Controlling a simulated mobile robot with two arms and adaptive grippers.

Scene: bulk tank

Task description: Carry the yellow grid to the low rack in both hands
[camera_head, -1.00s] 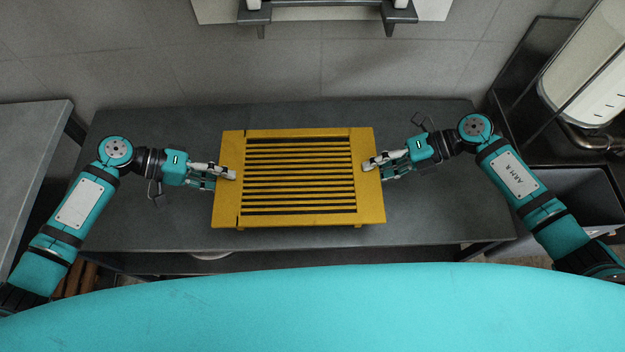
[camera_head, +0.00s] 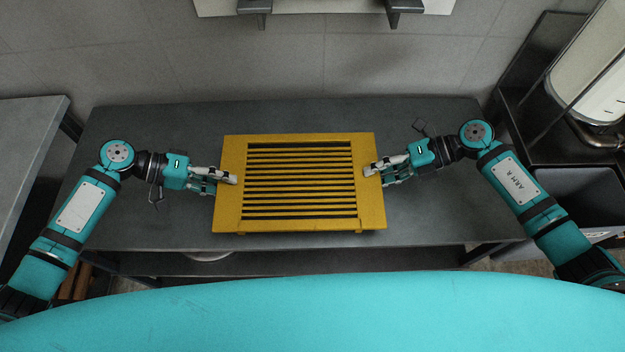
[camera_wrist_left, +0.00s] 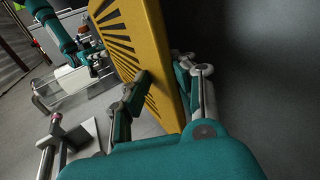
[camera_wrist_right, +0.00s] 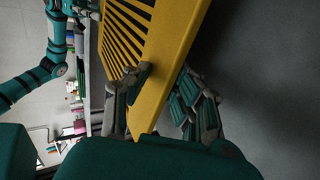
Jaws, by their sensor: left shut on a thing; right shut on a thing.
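The yellow grid (camera_head: 300,226) is a flat slatted panel in the middle of the head view, over the dark table. My left gripper (camera_head: 232,179) is shut on its left edge, one finger on top. My right gripper (camera_head: 370,170) is shut on its right edge in the same way. The left wrist view shows the grid (camera_wrist_left: 160,50) between the left fingers (camera_wrist_left: 160,85). The right wrist view shows the grid (camera_wrist_right: 170,50) between the right fingers (camera_wrist_right: 160,85). The gap between grid and table top is hard to judge. I cannot identify the low rack for certain.
The dark table (camera_head: 130,220) has bare room on both sides of the grid, with a lower shelf (camera_head: 300,262) beneath. A grey table (camera_head: 25,150) stands at the left. A grey bin (camera_head: 575,200) and a white container (camera_head: 595,75) are at the right. A wall shelf (camera_head: 325,6) is at the top.

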